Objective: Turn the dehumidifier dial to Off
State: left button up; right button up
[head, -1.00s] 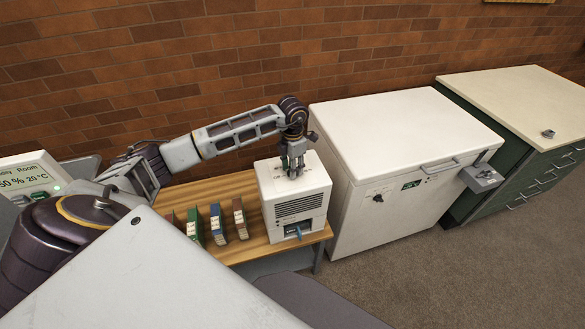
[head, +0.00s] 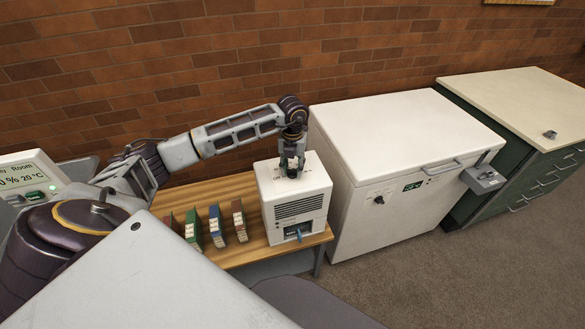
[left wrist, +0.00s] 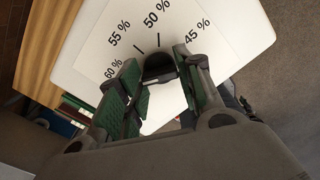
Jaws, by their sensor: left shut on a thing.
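The white dehumidifier (head: 297,205) stands on a wooden bench, with a vent grille on its front. Its top shows in the left wrist view as a white dial plate (left wrist: 200,28) marked 60 %, 55 %, 50 % and 45 %. The dark dial knob (left wrist: 158,66) sits between the fingers of my left gripper (left wrist: 165,85). My left gripper also shows in the head view (head: 291,172), pointing down onto the dehumidifier's top and shut on the knob. My right gripper is not in view.
Several upright books or boxes (head: 215,225) stand on the wooden bench (head: 255,250) left of the dehumidifier. A white chest freezer (head: 400,150) stands close on its right. A display (head: 25,178) is at the far left; a brick wall is behind.

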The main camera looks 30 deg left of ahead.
aim_at(293, 169)
pick_arm(q)
jog(key=n, duration=0.6)
jog(key=shift+w+r, duration=0.1)
dwell(0.6)
jog(key=o, duration=1)
jog(key=shift+r, duration=5.95)
